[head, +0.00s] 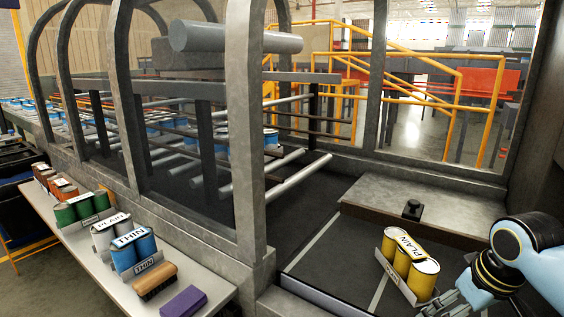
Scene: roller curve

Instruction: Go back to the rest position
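My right arm comes in from the right edge, light blue with black and yellow rings at the wrist. Its grey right gripper (447,303) is at the bottom right, partly cut off by the picture's lower edge. I cannot tell how far apart its fingers are. It is close to the front right of a holder with yellow cans (409,258) labelled PLAIN, which stands upright on the dark surface. Whether the fingers touch the holder is unclear. My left gripper is out of view.
A grey shelf (108,275) at left bears holders of blue cans (133,250), white, green and orange cans, a brown brush (155,281) and a purple block (183,302). A grey arched frame (246,130) encloses rollers. A black knob (412,209) sits on the ledge behind the yellow cans.

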